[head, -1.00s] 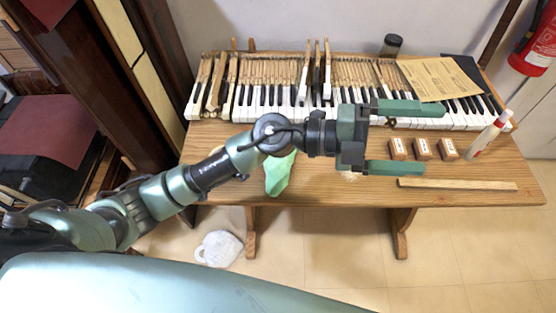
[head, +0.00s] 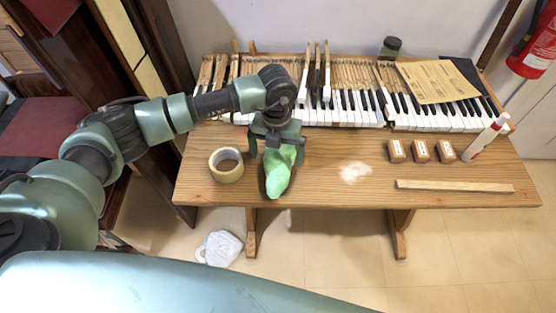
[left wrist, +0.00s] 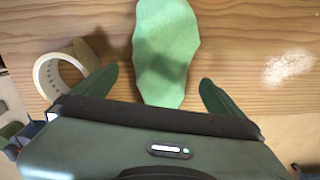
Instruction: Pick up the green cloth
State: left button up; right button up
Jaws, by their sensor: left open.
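The green cloth (head: 279,174) lies crumpled on the wooden table, near its front edge. It also shows in the left wrist view (left wrist: 166,50), running from the top edge down to between my fingers. My left gripper (head: 275,152) is open above the back part of the cloth, with one finger on either side of it. In the left wrist view the fingers (left wrist: 160,88) stand apart with the cloth between them, not gripped. I cannot tell how high the fingertips are above the table. My right gripper is not in view.
A tape roll (head: 226,165) stands close to the left of my gripper. A pale powder patch (head: 355,172) is to the right. Piano keys (head: 430,116) line the back.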

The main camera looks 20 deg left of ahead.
aim_at(277, 158)
pick_arm(q)
jog(key=shift+f, duration=1.35)
jog(key=c, duration=1.3)
jog(key=shift+o, duration=0.2)
notch_tip(277, 158, up, 20)
jog(key=b, duration=0.3)
